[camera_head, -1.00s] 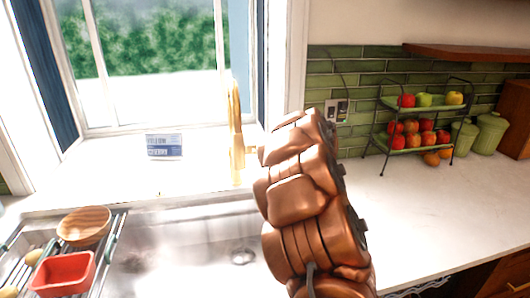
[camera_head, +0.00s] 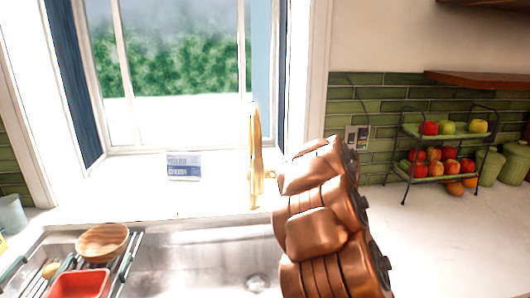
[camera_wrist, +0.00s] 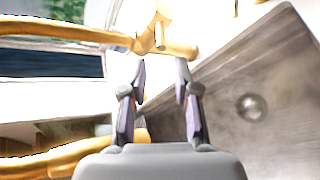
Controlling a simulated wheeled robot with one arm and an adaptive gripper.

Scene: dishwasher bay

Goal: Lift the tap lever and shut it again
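The gold tap (camera_head: 255,160) stands upright behind the sink, in front of the window, just left of my copper arm. In the wrist view the tap's gold body (camera_wrist: 60,32) runs across the top. A short stub, which looks like the lever (camera_wrist: 160,18), sticks out from its joint. Another gold length of the tap (camera_wrist: 55,160) shows at lower left, partly behind my gripper. My gripper (camera_wrist: 160,70) is open, its two fingers apart with nothing clearly held between them. The fingertips point at the joint; I cannot tell whether they touch it. In the head view my arm hides the gripper.
The steel sink (camera_head: 190,255) lies below the tap. A rack with a wooden bowl (camera_head: 103,242) and a red container (camera_head: 80,285) sits at its left. A small blue-white card (camera_head: 184,166) stands on the sill. A fruit stand (camera_head: 405,165) is at right, with clear counter before it.

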